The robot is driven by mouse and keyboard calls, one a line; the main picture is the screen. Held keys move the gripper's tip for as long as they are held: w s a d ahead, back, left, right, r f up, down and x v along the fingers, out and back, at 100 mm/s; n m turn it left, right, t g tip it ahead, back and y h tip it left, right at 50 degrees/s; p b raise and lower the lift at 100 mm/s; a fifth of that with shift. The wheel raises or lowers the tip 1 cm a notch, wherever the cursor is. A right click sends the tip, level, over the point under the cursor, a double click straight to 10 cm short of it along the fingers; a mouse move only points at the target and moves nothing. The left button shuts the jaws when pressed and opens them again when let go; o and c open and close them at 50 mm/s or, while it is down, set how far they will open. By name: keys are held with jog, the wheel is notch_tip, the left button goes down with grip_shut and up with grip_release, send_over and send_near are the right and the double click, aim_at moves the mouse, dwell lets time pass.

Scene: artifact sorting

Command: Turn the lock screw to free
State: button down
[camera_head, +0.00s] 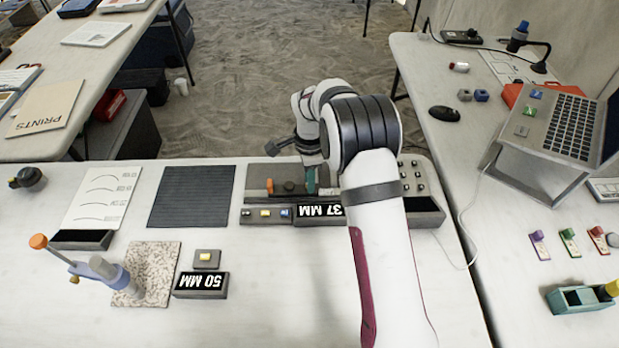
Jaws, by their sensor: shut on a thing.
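A grey gauge fixture (258,173) lies at the back middle of the table, with an upside-down "37 MM" display (319,210) along its front. A small orange knob (271,185) and a teal upright piece (310,181) stand on it. My gripper (309,170) points down at the teal piece, right of the orange knob. It is shut on a small part there, which I take to be the lock screw. The fingertips and the screw itself are too small and too covered by my wrist to make out. My arm hides the fixture's right side.
A dark ribbed mat (193,196) and a white sheet with curves (100,196) lie to the left. A lilac stand with an orange-tipped rod (85,268) and a "50 MM" display (201,285) are at front left. A pegged tray (422,208) stands right of my arm.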

jog(key=shift+n, duration=0.3)
jog(key=n, duration=0.4)
jog(key=shift+n, duration=0.4)
jog(key=n, duration=1)
jog(key=shift+n, duration=0.4)
jog(key=n, duration=0.5)
jog(key=shift+w+n, duration=0.1)
jog(key=shift+n, duration=0.5)
jog(key=c, duration=0.7)
grip_release()
jog(key=shift+c, duration=0.2)
